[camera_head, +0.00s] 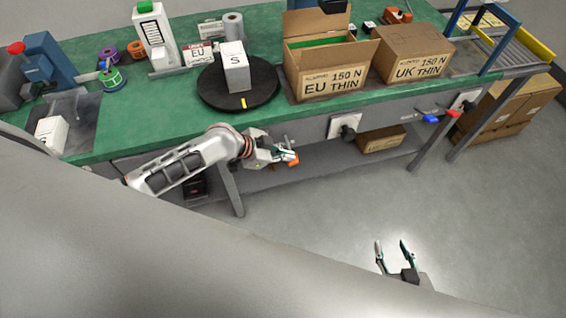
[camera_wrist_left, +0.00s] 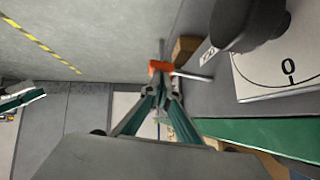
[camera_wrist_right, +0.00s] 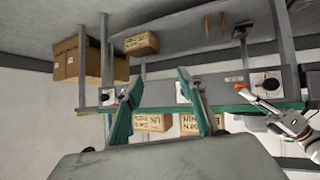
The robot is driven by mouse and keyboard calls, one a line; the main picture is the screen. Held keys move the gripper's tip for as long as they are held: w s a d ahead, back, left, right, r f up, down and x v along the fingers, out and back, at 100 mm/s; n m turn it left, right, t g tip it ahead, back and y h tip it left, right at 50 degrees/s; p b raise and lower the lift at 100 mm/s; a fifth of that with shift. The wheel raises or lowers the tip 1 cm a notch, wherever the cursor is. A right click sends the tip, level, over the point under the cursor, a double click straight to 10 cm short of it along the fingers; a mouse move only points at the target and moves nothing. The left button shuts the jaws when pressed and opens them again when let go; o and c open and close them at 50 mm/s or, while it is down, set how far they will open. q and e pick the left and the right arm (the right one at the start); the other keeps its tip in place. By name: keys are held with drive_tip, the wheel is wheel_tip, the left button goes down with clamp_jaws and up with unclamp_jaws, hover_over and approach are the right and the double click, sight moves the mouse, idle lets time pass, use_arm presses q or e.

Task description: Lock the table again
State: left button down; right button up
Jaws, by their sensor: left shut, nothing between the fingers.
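The black round turntable (camera_head: 211,94) lies on the green bench with a yellow mark at its front edge. A white box marked S (camera_head: 235,66) stands on it. A small orange-ended lever (camera_head: 293,159) sticks out below the bench's front edge; its metal rod shows in the left wrist view (camera_wrist_left: 192,77). My left gripper (camera_head: 287,154) is shut and empty, its fingertips right at the orange end (camera_wrist_left: 160,66); whether they touch is unclear. My right gripper (camera_head: 391,243) is open and empty over the floor, away from the bench.
A dial plate with a black knob (camera_wrist_left: 245,22) is close to the left gripper. Another knob plate (camera_head: 466,100) and blue and red handles (camera_head: 431,118) are further right on the bench front. Open EU THIN box (camera_head: 328,75) and UK THIN box (camera_head: 412,55) stand on top. Front floor is clear.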

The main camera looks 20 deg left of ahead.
use_arm(q)
drive_tip(key=shift+s+a+f, duration=0.15)
drive_tip(key=shift+s+f, duration=0.15)
drive_tip(key=shift+f, duration=0.3)
use_arm(e)
drive_tip(key=shift+r, duration=0.3)
use_arm(q)
drive_tip(key=shift+r, duration=0.1)
drive_tip(key=shift+w+r+p, duration=0.2)
drive_tip(key=shift+r+p, duration=0.55)
drive_tip(key=shift+p, duration=0.15)
use_arm(e)
drive_tip(key=shift+s+r, duration=0.1)
drive_tip(key=shift+r, duration=0.55)
drive_tip(key=shift+d, duration=0.1)
